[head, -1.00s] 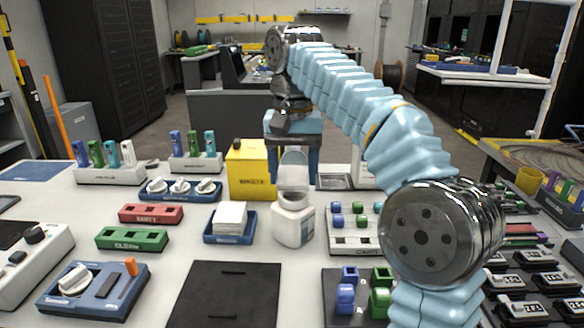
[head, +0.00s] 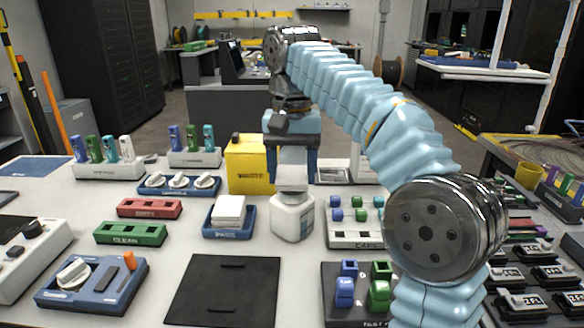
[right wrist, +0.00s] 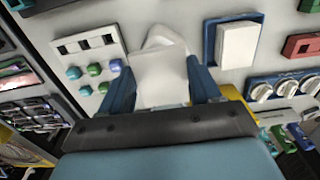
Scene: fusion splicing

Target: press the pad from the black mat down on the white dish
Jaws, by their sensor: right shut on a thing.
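My right gripper (head: 292,178) is shut on a white pad (head: 292,165), with a blue finger on each side of it. The pad hangs upright at the top of a white bottle-like container (head: 292,220), whose top is the only dish-like white thing I see. The pad's lower edge meets or overlaps that top; whether it presses on it I cannot tell. In the right wrist view the pad (right wrist: 160,80) lies between the fingers and covers most of the white container (right wrist: 163,36). The black mat (head: 222,290) at the front is bare. My left gripper is out of view.
A blue tray with stacked white pads (head: 230,212) stands left of the container. A yellow box (head: 248,165) is behind it, and a white rack with blue and green caps (head: 355,238) is to the right. Red (head: 150,208) and green (head: 131,234) holders stand farther left.

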